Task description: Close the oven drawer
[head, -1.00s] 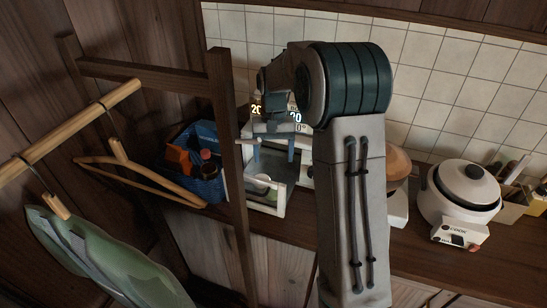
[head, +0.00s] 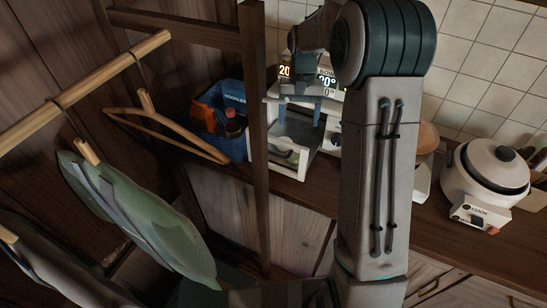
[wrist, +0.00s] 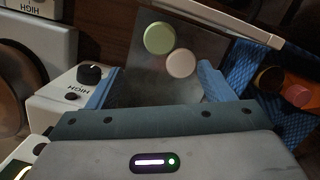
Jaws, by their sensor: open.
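The oven (head: 330,88) stands on the counter against the tiled wall, partly hidden by my arm. Its drawer (head: 287,157) is pulled out toward the front, with a pale front frame. In the wrist view the drawer front (wrist: 222,22) is a pale bar across the top. A green round item (wrist: 158,37) and a cream round item (wrist: 181,64) lie on the grey drawer floor. My gripper (head: 299,109) is above the drawer, fingers apart and empty. In the wrist view its blue fingers (wrist: 157,88) are spread, with the drawer floor between them. Contact cannot be told.
A wooden rack post (head: 254,140) stands just left of the drawer, with hangers and clothes (head: 135,215) beyond. A blue basket with bottles (head: 225,120) sits left on the counter. A white cooker (head: 487,180) stands to the right.

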